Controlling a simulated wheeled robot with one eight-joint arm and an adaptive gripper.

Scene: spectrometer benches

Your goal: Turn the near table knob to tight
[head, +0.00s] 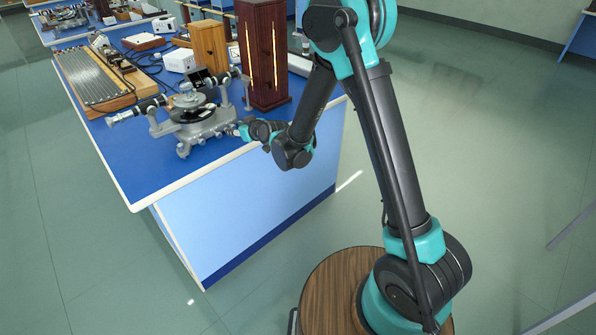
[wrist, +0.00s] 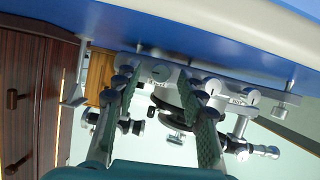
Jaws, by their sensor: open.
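The grey metal spectrometer (head: 192,118) stands on the blue bench with a round dark table at its middle. My gripper (head: 238,131) is at the spectrometer's right side, near the bench edge. In the wrist view, which is upside down, my gripper (wrist: 160,80) is open, with its two green-lined fingers apart. A round grey knob (wrist: 160,73) shows between the fingertips, and I see no grip on it. Other grey knobs (wrist: 212,87) lie just beyond the right finger. I cannot tell which of these is the near table knob. The fingers hide parts of the spectrometer.
A tall dark wooden lamp housing (head: 264,55) stands close behind my gripper. A lighter wooden box (head: 210,46) and white boxes (head: 179,60) are farther back. A ribbed board (head: 95,76) lies at the left. The bench's front-left corner (head: 135,195) is clear.

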